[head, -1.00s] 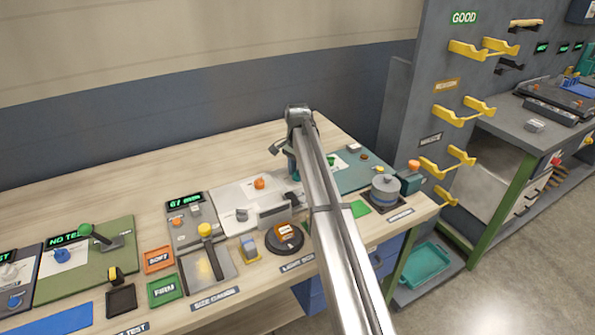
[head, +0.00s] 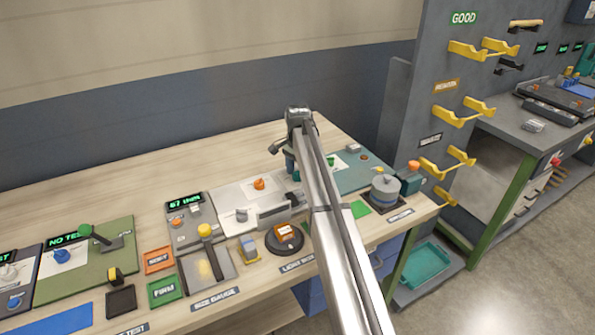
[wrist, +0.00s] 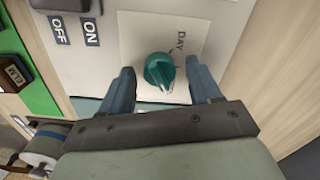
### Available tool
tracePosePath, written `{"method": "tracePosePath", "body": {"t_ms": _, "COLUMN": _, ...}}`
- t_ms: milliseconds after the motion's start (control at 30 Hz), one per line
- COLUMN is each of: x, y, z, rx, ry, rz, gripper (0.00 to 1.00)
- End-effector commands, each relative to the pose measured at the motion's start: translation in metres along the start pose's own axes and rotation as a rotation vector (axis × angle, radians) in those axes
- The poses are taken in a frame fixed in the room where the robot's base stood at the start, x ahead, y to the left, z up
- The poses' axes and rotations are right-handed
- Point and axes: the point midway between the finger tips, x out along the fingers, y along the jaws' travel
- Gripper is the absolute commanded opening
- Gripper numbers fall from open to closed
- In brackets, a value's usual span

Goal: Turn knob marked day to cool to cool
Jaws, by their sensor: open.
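In the wrist view a teal-green round knob (wrist: 158,70) sits on a white card (wrist: 135,28) marked "Day". A pale pointer on the knob points down the picture, slightly right, away from the "Day" word. No "cool" word is readable. My gripper (wrist: 160,68) is open, with one blue-grey finger on each side of the knob and a gap visible on both sides. In the head view my gripper is mostly hidden behind my arm, over the back right of the bench.
A dark switch (wrist: 60,4) with ON and OFF labels is near the knob. A green panel (wrist: 25,75) lies left of it, and bare wood (wrist: 280,75) is on the right. In the head view an orange knob (head: 259,184) and a grey pot (head: 384,188) stand near my arm.

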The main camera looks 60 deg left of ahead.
Motion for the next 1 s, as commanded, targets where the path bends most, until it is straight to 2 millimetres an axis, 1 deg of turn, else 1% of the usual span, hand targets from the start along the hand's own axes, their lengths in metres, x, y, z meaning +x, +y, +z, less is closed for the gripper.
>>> {"method": "tracePosePath", "body": {"t_ms": 167, "x": -0.002, "y": 0.000, "z": 0.000, "rx": -0.001, "ry": -0.001, "rz": 0.000, "gripper": 0.63}}
{"method": "tracePosePath", "body": {"t_ms": 267, "x": -0.009, "y": 0.000, "z": 0.000, "rx": -0.001, "ry": 0.000, "rz": -0.001, "gripper": 0.63}}
{"method": "tracePosePath", "body": {"t_ms": 433, "x": -0.034, "y": -0.001, "z": 0.000, "rx": -0.001, "ry": 0.000, "rz": -0.001, "gripper": 0.63}}
{"method": "tracePosePath", "body": {"t_ms": 700, "x": -0.088, "y": -0.001, "z": 0.000, "rx": 0.000, "ry": 0.000, "rz": -0.001, "gripper": 0.63}}
{"method": "tracePosePath", "body": {"t_ms": 800, "x": -0.105, "y": -0.001, "z": -0.001, "rx": 0.000, "ry": 0.001, "rz": -0.001, "gripper": 0.63}}
{"method": "tracePosePath", "body": {"t_ms": 900, "x": -0.119, "y": -0.001, "z": 0.000, "rx": 0.000, "ry": 0.000, "rz": -0.001, "gripper": 0.63}}
{"method": "tracePosePath", "body": {"t_ms": 1000, "x": -0.128, "y": -0.001, "z": 0.000, "rx": 0.000, "ry": 0.000, "rz": 0.000, "gripper": 0.63}}
